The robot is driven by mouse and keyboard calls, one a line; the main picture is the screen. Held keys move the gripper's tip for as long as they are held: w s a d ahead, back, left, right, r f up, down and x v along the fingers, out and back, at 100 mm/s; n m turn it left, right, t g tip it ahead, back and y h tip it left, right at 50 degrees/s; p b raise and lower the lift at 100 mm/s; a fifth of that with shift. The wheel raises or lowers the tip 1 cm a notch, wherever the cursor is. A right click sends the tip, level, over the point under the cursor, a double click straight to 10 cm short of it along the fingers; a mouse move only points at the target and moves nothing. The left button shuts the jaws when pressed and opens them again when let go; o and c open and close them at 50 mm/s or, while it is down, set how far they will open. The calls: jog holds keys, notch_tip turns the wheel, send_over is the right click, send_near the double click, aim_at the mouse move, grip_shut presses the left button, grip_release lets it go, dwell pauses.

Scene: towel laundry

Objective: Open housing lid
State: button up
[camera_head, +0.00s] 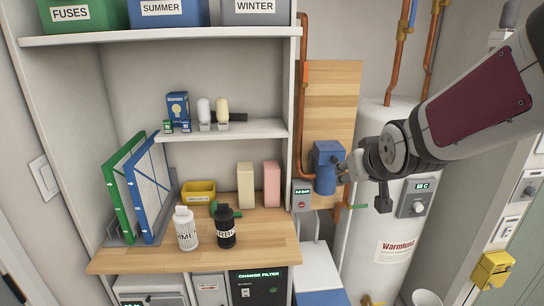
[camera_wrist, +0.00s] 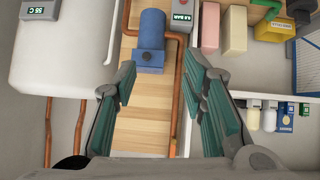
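The blue housing (camera_head: 326,178) is fixed upright to a wooden board on the wall, between the shelf unit and the white tank. Its wider blue top part (camera_head: 328,151) looks like the lid and appears closed. The wrist view looks from the other way up: the housing (camera_wrist: 152,28) is at the top, with the wider part (camera_wrist: 148,60) nearest me. My gripper (camera_head: 346,172) is just right of the housing in the head view. In the wrist view my gripper (camera_wrist: 158,72) is open and empty, its fingers apart and not visibly touching the housing.
Copper pipes (camera_head: 302,100) run beside the wooden board (camera_head: 332,90). A grey gauge box reading BAR (camera_head: 302,195) is left of the housing. The white tank (camera_head: 385,150) stands behind my gripper. The counter (camera_head: 260,245) holds two bottles, a yellow bin and boxes.

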jog(key=w+d+f+t+p, duration=0.2)
jog(key=w+f+t, duration=0.1)
jog(key=w, duration=0.5)
jog(key=t+y+p, duration=0.1)
jog(key=t+p, duration=0.2)
jog(key=t, duration=0.2)
send_near(335, 161)
jog(key=w, duration=0.9)
jog(key=shift+w+r, duration=0.1)
jog(key=shift+r, duration=0.05)
grip_shut()
